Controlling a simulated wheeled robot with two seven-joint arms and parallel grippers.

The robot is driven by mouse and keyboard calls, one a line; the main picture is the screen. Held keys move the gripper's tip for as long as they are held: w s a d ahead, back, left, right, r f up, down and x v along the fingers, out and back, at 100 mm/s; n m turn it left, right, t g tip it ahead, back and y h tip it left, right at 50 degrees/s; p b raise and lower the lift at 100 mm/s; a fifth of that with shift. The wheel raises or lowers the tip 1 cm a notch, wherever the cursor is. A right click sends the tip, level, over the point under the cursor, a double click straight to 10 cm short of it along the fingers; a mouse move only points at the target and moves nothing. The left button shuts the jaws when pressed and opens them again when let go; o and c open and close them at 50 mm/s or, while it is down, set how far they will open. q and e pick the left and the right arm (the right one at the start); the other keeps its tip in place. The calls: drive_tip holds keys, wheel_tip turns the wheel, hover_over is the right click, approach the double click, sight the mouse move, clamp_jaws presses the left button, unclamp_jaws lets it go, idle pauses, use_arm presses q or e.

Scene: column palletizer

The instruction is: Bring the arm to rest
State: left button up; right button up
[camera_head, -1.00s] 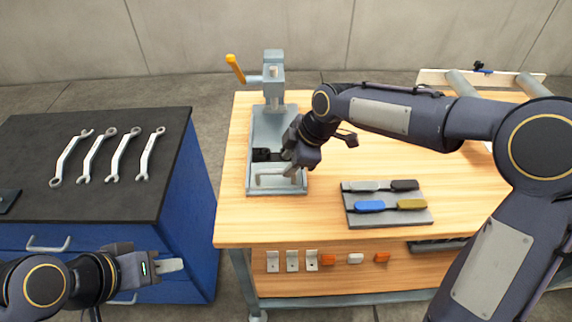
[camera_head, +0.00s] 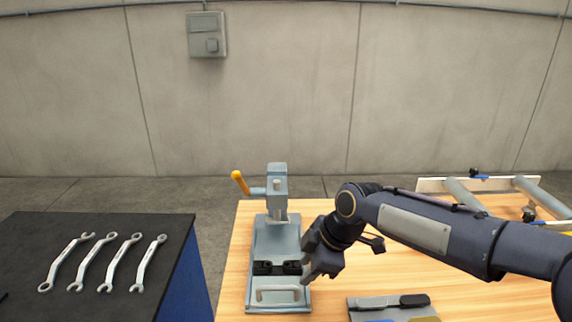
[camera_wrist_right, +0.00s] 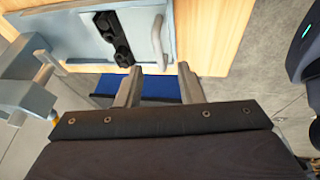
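My right gripper (camera_head: 306,280) is beside the press fixture's grey base at the front right, near the metal handle (camera_head: 277,294). In the right wrist view my right gripper (camera_wrist_right: 160,84) shows two fingers spread apart with nothing between them. The handle (camera_wrist_right: 158,42) and a black part (camera_wrist_right: 112,38) on the base lie beyond the fingertips. My right arm reaches in from the right over the wooden table. My left arm and gripper are outside the head view.
The press (camera_head: 277,195) has an orange-tipped lever (camera_head: 240,182). A dark-topped cabinet (camera_head: 30,240) at left carries several wrenches. A grey pad (camera_head: 385,308) with handled tools is cut off at the bottom. A roller rack (camera_head: 490,190) stands at the back right.

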drive_tip(key=s+d+r+m+t, duration=0.2)
drive_tip(key=s+d+m, duration=0.8)
drive_tip(key=s+d, duration=0.2)
drive_tip(key=s+d+f+m, duration=0.1)
drive_tip(key=s+f+m, duration=0.1)
drive_tip(key=s+m, duration=0.2)
drive_tip(key=s+d+f+m+t, duration=0.1)
drive_tip(key=s+f+m, duration=0.2)
drive_tip(key=s+m, duration=0.2)
drive_tip(key=s, duration=0.3)
drive_tip(key=shift+s+d+m+h, duration=0.25)
drive_tip(key=shift+d+m+h, duration=0.05)
drive_tip(key=shift+d, duration=0.1)
